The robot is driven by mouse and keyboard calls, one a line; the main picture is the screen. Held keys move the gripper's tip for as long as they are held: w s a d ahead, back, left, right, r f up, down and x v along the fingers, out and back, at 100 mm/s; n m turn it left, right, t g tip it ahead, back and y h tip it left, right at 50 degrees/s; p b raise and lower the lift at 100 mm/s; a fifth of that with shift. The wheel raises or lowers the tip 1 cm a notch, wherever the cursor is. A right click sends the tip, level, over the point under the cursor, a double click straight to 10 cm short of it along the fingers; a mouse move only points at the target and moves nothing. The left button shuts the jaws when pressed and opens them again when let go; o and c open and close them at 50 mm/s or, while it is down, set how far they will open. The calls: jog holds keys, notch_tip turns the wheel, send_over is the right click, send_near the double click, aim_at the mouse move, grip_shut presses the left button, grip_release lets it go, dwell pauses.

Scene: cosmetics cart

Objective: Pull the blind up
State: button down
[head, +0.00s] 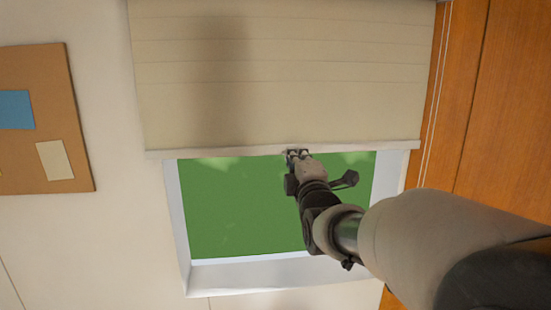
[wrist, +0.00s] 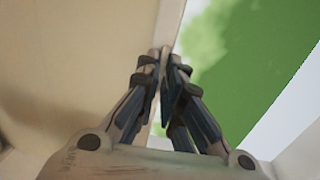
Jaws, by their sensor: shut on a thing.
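The cream blind (head: 280,85) hangs over the upper part of the window in the head view. Its pale bottom bar (head: 215,153) runs across, tilted slightly. My gripper (head: 296,153) is at the bar, a little right of its middle, and is shut on it. In the wrist view the fingers of my gripper (wrist: 165,52) come together at the bar's edge, with the blind (wrist: 70,60) filling the left side. The fingertips hide the gripped bit of the bar.
Below the bar, the window opening (head: 235,215) shows green outside, inside a white frame (head: 235,278). A cork board (head: 60,110) hangs on the wall at left. An orange wooden panel (head: 505,100) with a thin pale cord (head: 437,90) stands close at right.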

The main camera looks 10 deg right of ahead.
jog(key=shift+r, duration=0.1)
notch_tip(320, 180, up, 21)
jog(key=p, duration=0.5)
jog(key=shift+r, duration=0.2)
jog(key=c, duration=1.8)
grip_release()
jog(key=shift+f, duration=0.1)
jog(key=s, duration=0.4)
jog(key=s+f, duration=0.1)
jog(key=s, duration=0.7)
jog(key=shift+f, duration=0.3)
